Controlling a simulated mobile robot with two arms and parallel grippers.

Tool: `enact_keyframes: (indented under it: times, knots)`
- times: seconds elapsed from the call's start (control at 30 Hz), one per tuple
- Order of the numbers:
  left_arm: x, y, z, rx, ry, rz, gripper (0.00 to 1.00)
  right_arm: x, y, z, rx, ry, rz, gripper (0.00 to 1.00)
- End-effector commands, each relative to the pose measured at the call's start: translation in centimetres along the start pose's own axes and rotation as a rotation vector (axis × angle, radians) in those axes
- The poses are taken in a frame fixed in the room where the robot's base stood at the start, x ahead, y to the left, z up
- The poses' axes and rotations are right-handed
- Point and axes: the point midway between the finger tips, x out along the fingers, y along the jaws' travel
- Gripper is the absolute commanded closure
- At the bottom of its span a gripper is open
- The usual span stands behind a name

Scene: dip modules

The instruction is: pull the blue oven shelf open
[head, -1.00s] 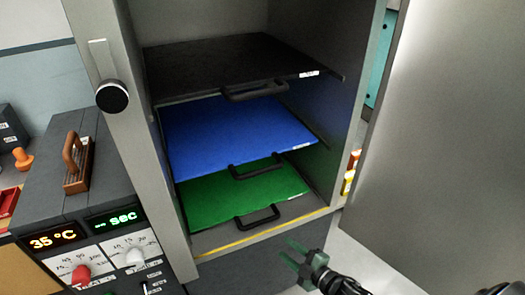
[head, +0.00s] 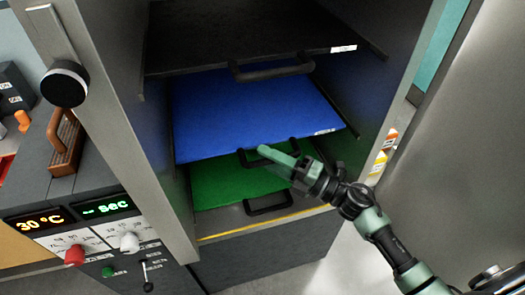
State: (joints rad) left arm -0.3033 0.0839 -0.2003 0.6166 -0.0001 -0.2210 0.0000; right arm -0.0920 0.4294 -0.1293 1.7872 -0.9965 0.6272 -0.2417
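The blue oven shelf (head: 250,105) lies in the open oven between a black shelf above and a green shelf below. Its dark handle (head: 245,158) sticks out from the front edge and is partly covered by my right gripper. My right gripper (head: 272,156) reaches in from the lower right, with its pale green fingers over the handle. Whether the fingers are closed around the handle or only beside it, I cannot tell. My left gripper is not in view.
The black shelf (head: 235,40) with its handle is above, the green shelf (head: 230,186) with its handle below. The oven door (head: 465,150) stands open at the right. A control panel (head: 75,243) with knobs is at the lower left.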

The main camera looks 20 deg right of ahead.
Motion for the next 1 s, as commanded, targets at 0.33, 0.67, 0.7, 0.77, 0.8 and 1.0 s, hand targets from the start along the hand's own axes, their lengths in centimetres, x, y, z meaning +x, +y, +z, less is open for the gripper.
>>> enact_keyframes:
  times: [0.33,0.67,0.7,0.77,0.8,1.0]
  knots:
    - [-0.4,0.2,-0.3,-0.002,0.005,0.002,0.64,1.8,0.0,0.0,0.000,0.000,0.000,0.62]
    - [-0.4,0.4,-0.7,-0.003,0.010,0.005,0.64,1.7,0.0,0.0,0.001,-0.001,0.000,1.00]
    - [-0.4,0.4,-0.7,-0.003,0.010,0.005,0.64,1.7,-0.1,0.0,0.001,-0.001,0.000,1.00]
    - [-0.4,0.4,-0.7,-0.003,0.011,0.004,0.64,1.7,-0.1,0.0,0.001,-0.001,-0.001,1.00]
    - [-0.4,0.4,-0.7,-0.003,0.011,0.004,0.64,1.7,-0.1,0.0,0.001,-0.001,-0.001,1.00]
    - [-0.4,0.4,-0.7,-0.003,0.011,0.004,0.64,1.7,-0.1,0.0,0.001,-0.001,-0.001,1.00]
